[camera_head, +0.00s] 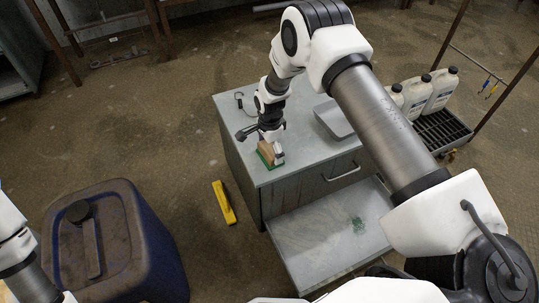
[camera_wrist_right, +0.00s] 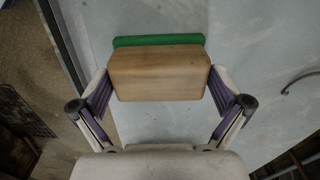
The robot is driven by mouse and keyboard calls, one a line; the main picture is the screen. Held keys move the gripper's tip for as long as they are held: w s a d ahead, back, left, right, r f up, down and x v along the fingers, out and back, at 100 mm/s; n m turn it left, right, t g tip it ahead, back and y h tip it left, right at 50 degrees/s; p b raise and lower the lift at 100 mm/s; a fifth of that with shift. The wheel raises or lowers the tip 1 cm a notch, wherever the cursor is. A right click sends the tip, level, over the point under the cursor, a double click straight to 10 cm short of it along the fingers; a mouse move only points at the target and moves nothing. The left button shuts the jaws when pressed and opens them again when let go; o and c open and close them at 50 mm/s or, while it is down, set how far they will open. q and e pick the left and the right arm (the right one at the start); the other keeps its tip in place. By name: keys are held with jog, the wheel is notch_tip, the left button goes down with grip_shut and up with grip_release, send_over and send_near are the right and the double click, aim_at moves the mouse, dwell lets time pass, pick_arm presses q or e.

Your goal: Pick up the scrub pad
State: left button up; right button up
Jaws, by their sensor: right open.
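The scrub pad has a wooden block (camera_wrist_right: 158,75) on top and a green base (camera_wrist_right: 150,41). In the head view its green edge (camera_head: 267,162) shows near the left front corner of the grey cabinet top (camera_head: 300,150). My right gripper (camera_head: 270,148) is over the pad, pointing down. In the wrist view the open right gripper (camera_wrist_right: 159,86) has one finger on each side of the wooden block, close to its ends. I cannot tell whether the fingers touch it. My left arm shows at the lower left edge of the head view; its gripper is out of view.
A grey tray (camera_head: 333,120) and a thin bent item (camera_head: 240,98) are on the cabinet top. The drawer (camera_head: 315,232) is open below. White jugs (camera_head: 440,90) are at the right.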

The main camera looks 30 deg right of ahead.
aim_at(270, 148)
jog(key=shift+f, duration=0.1)
jog(key=c, duration=0.8)
jog(key=shift+c, duration=0.2)
jog(key=shift+r, duration=0.55)
notch_tip(270, 148, up, 2)
jog(key=shift+r+p, duration=0.25)
jog(key=shift+p, duration=0.3)
jog(key=s+d+p, duration=0.1)
jog(key=s+d, duration=0.1)
jog(key=d, duration=0.2)
jog(key=s+d+r+p, duration=0.1)
jog(key=s+d, duration=0.2)
jog(key=d, duration=0.2)
jog(key=s+d+p, duration=0.1)
jog(key=s+d, duration=0.1)
jog(key=d, duration=0.2)
jog(key=shift+s+d+r, duration=0.2)
jog(key=shift+s+r, duration=0.05)
jog(key=shift+s, duration=0.05)
jog(key=shift+s+d, duration=0.15)
jog(key=shift+d, duration=0.1)
